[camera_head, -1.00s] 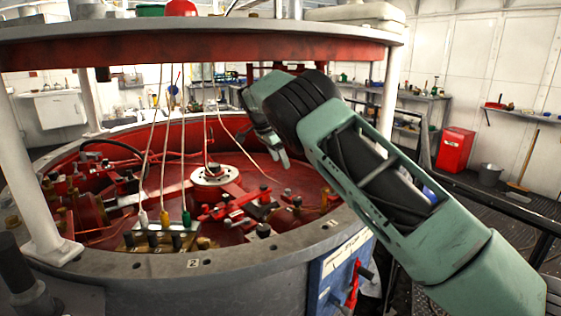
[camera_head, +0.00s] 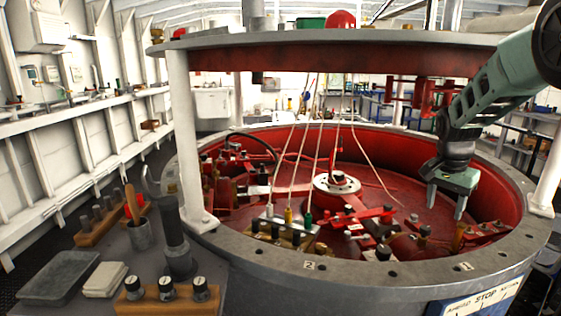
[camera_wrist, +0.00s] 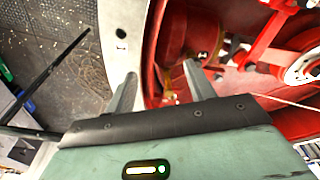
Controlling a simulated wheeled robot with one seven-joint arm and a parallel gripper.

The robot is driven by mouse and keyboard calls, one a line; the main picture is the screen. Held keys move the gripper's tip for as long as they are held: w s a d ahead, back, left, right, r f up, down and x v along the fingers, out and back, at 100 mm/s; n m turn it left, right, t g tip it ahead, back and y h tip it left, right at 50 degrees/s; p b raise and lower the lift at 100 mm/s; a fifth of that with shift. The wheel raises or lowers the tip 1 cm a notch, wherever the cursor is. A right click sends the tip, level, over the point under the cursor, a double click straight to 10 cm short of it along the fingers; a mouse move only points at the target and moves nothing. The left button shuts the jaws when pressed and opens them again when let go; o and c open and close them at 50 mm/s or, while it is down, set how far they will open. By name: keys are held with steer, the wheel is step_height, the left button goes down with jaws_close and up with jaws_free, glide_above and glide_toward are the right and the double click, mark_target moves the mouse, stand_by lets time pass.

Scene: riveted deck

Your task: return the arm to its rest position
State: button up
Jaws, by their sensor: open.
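My gripper (camera_head: 446,203) is at the right in the head view, its two fingers pointing down and spread apart. It hangs over the right inner side of the red-lined round basin, under the upper plate (camera_head: 335,38). In the wrist view my gripper (camera_wrist: 160,85) has a clear gap between its fingers and nothing held there. The basin's grey rim (camera_wrist: 125,40) shows beyond the left finger and the red interior beyond the right one. My arm comes in from the upper right of the head view, bent at the elbow.
The basin's rim (camera_head: 330,275) surrounds red fittings, a central hub (camera_head: 337,184) and hanging cords. White posts (camera_head: 190,140) hold up the plate. At left, a bench carries a grey slab (camera_head: 60,278), a metal cup (camera_head: 140,234) and a wooden block with knobs (camera_head: 168,298).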

steer(key=s+a+f+n+t+y, duration=0.1)
steer(key=s+a+n, duration=0.25)
steer(key=s, duration=0.45)
steer(key=s+a+f+n, duration=0.1)
steer(key=s+a+n, duration=0.1)
steer(key=s+n, duration=0.35)
steer(key=s+a+f+n+t+y, duration=0.1)
steer(key=s+a+n, duration=0.1)
steer(key=s, duration=0.8)
steer(key=s+a+r+n+g+p, duration=0.1)
steer(key=s+a+r+n, duration=0.1)
steer(key=s+a+n, duration=0.2)
steer(key=s+a+r+n+g+p, duration=0.2)
steer(key=s+a, duration=0.7)
steer(key=a, duration=0.6)
steer(key=shift+s+r+n, duration=0.4)
steer(key=shift+r+n, duration=0.25)
steer(key=shift+n, duration=0.25)
